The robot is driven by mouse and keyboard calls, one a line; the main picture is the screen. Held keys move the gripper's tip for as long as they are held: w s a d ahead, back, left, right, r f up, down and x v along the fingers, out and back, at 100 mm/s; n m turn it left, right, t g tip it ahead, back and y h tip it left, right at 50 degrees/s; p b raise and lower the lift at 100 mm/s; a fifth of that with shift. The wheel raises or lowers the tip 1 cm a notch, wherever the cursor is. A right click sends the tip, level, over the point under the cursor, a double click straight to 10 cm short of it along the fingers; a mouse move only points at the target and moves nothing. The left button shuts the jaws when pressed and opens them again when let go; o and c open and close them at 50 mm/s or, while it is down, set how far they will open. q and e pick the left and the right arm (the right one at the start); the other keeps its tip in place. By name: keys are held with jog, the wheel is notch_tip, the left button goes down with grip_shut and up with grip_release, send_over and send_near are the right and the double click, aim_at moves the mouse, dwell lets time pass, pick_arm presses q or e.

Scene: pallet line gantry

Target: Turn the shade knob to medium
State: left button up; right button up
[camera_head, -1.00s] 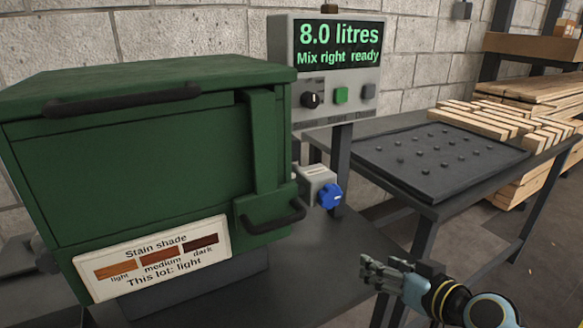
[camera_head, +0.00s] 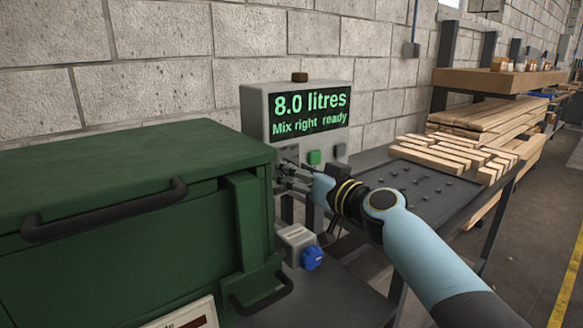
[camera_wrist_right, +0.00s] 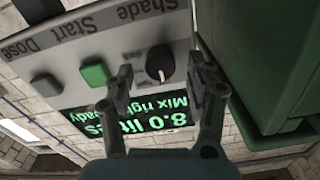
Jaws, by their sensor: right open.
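My right gripper (camera_head: 286,172) is in front of the box's lower left. It is open and empty. In the wrist view its fingers (camera_wrist_right: 160,84) appear on either side of the knob; I cannot tell whether they touch it. In the head view the gripper hides the knob. The display (camera_head: 308,116) reads "8.0 litres, Mix right ready". My left gripper is not in view.
A green button (camera_head: 314,157) and a grey button (camera_head: 340,150) sit right of the knob. A large green cabinet (camera_head: 120,240) stands close on the left. A blue valve knob (camera_head: 311,257) is below. A dark table (camera_head: 425,190) with wooden slats (camera_head: 455,155) stands to the right.

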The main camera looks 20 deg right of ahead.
jog(key=shift+x, duration=0.85)
grip_shut()
